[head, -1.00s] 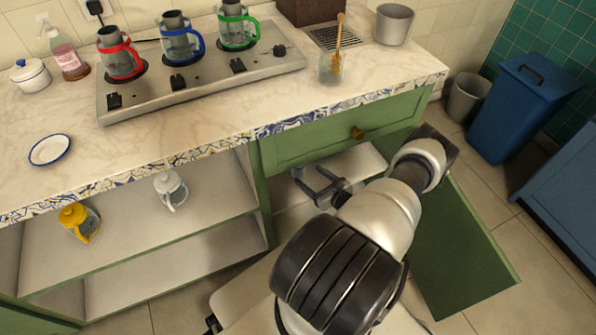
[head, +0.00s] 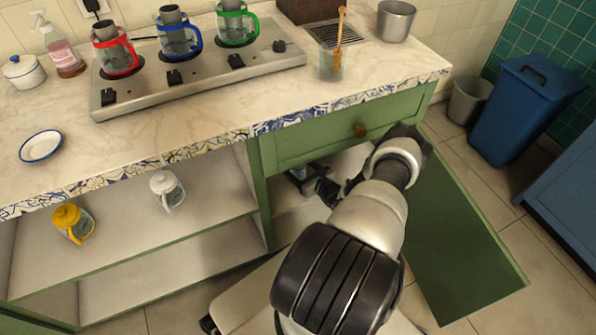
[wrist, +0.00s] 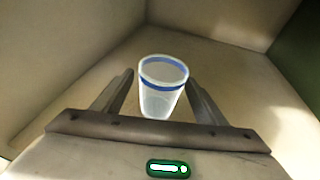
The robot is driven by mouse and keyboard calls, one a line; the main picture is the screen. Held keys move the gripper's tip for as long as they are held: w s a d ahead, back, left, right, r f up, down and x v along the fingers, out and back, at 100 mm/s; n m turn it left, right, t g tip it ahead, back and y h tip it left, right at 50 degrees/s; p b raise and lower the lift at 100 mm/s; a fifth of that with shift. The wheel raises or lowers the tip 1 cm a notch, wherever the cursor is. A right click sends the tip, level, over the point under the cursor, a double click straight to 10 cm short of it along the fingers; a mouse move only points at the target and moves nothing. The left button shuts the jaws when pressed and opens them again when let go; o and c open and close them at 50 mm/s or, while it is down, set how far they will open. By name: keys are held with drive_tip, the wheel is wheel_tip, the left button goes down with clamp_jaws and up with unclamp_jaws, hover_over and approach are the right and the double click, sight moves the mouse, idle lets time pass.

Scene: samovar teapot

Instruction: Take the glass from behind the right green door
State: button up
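The glass (wrist: 160,98) stands upright inside the cabinet in the wrist view, clear with a blue band below its rim. My gripper (wrist: 160,88) is open, with one finger on each side of the glass; a small gap seems to show on both sides. In the head view my gripper (head: 310,180) reaches into the cabinet under the drawer, and its fingertips are partly hidden. The glass cannot be made out there. The right green door (head: 460,235) stands wide open to the right of my arm.
The green drawer (head: 345,130) is shut just above my arm. The open shelf (head: 130,215) at left holds a yellow-lidded pot (head: 72,223) and a white-lidded pot (head: 167,188). The cabinet's side walls (wrist: 70,60) and back are close around the glass.

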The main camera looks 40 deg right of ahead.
drive_tip(key=c, duration=1.1)
drive_tip(key=shift+r, duration=0.1)
